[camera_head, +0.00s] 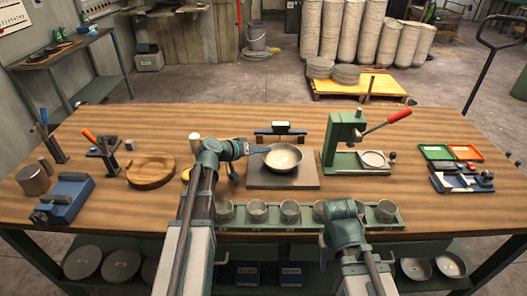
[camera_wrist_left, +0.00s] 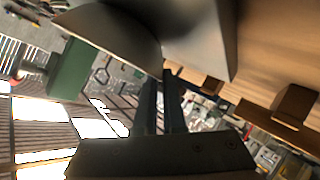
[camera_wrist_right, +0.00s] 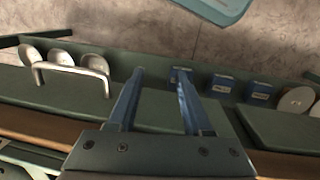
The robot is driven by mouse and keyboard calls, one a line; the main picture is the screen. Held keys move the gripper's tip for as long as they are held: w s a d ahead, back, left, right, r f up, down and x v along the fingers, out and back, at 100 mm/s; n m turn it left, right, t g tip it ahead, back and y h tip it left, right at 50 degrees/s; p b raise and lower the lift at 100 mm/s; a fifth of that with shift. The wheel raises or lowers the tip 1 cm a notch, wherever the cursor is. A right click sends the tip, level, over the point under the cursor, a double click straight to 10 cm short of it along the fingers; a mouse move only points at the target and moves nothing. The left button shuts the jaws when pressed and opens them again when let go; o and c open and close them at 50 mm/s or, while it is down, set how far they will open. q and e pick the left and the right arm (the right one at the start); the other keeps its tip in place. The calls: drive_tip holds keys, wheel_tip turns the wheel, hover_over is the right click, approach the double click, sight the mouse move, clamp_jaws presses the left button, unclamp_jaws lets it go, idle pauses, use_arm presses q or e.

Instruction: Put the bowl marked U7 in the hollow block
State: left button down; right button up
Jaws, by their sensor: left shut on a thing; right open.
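A shallow grey metal bowl (camera_head: 286,158) is over the grey plate (camera_head: 263,181) at the table's middle; I cannot tell whether it touches the plate. No U7 mark is readable. My left gripper (camera_head: 264,150) is shut on the bowl's left rim. In the left wrist view, the bowl (camera_wrist_left: 112,32) fills the top, close to the fingers. A round wooden block (camera_head: 150,183) with a hollowed top, apparently the hollow block, sits to the left. My right gripper (camera_wrist_right: 161,76) is open and empty, near the table's front edge.
A small display (camera_head: 280,130) stands behind the plate. A green press (camera_head: 345,138) with a red-handled lever stands to the right. A green rack of several metal cups (camera_head: 289,212) runs along the front. A blue vise (camera_head: 66,197) and tools are at left.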

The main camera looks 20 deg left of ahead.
use_arm(q)
drive_tip(key=c, duration=1)
unclamp_jaws()
drive_tip(key=shift+r+p, duration=0.25)
drive_tip(key=shift+p, duration=0.1)
drive_tip(key=p+v, duration=0.4)
drive_tip(key=v, duration=0.6)
drive_tip(key=shift+s+a, duration=0.2)
drive_tip(key=shift+s, duration=0.05)
drive_tip(key=shift+s+a+r+p, duration=0.35)
drive_tip(key=shift+s+a+p, duration=0.05)
drive_tip(key=shift+s, duration=0.1)
